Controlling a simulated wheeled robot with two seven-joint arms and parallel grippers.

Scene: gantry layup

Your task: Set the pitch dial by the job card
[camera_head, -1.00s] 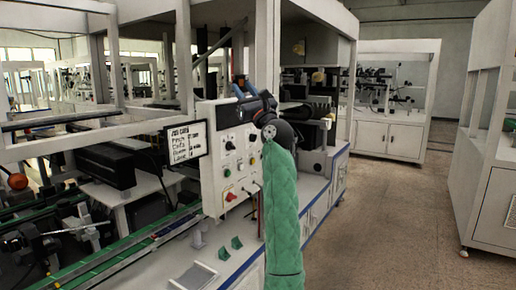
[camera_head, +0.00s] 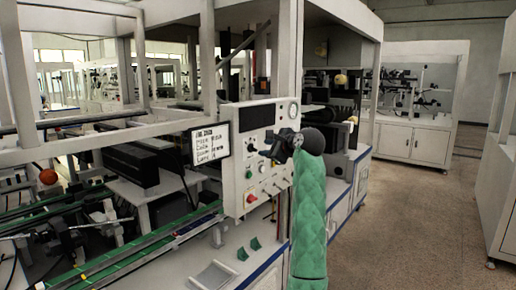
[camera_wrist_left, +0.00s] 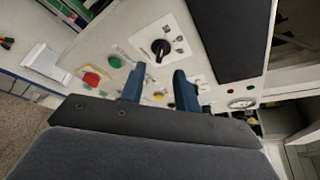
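The control panel (camera_head: 231,178) is a pale upright box on the machine front. A black rotary dial (camera_wrist_left: 160,47) with small marks around it shows in the left wrist view, where I cannot read its setting. The job card (camera_head: 209,143) is a small screen left of the panel; it has several lines, including Pitch, too blurred to read surely. My left gripper (camera_head: 276,148) is in front of the panel and hides part of it. In the left wrist view its two blue fingers (camera_wrist_left: 158,72) are apart and empty, tips just short of the dial. My right gripper is not in view.
A red button (camera_wrist_left: 91,78) and a green button (camera_wrist_left: 115,62) sit beside the dial, with small toggles. A round gauge (camera_head: 293,110) is at the panel's upper right. A grey tray (camera_head: 213,277) and green blocks (camera_head: 249,248) lie on the ledge below. The floor at right is clear.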

